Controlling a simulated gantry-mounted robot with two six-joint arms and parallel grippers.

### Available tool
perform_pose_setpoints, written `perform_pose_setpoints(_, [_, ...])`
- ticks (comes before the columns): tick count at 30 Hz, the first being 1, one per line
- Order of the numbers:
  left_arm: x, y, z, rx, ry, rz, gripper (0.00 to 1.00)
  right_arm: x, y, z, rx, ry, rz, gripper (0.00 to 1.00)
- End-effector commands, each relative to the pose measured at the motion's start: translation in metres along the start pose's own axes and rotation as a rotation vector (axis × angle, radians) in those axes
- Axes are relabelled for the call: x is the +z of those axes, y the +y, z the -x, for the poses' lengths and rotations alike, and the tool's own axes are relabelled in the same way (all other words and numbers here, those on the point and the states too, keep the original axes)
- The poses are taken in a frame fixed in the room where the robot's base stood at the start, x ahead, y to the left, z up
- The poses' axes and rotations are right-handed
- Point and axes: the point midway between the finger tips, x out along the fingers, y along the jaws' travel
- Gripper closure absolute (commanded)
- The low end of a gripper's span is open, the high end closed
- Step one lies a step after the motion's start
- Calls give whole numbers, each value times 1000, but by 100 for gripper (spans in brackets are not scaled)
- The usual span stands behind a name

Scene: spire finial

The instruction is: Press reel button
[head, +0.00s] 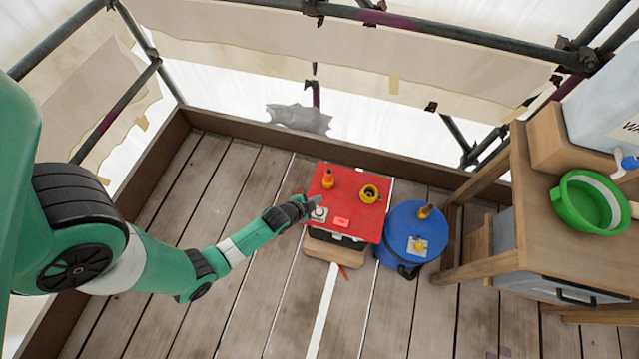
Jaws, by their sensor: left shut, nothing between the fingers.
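A red-topped box (349,205), which I take to be the reel, stands on the plank deck in the middle of the head view. On its top are an orange knob-like part (328,180), a yellow ring-shaped part (369,194), a small pale red label or button (341,222) and a light grey round part (319,213). I cannot tell which is the button. My left gripper (312,205) is shut and empty at the box's left edge, close by the grey part. Whether it touches is unclear. My right gripper is not in view.
A blue round container (413,233) with yellow parts on its lid stands right of the box. A wooden bench (560,240) with a green bowl (590,203) is at the right. Scaffold poles and a wooden kickboard bound the deck. Planks at the front left are clear.

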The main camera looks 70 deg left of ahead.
Motion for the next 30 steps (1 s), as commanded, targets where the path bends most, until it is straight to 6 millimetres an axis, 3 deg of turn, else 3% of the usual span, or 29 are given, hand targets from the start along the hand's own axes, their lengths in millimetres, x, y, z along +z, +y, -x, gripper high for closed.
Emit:
perform_pose_setpoints(8, [8, 8, -12, 0, 1, 0, 100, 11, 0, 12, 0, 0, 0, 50])
perform_pose_setpoints(21, [40, 40, -55, -1, 1, 0, 100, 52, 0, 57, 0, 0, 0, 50])
perform_pose_setpoints(30, [44, 45, -62, 0, 1, 0, 100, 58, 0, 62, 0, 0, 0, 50])
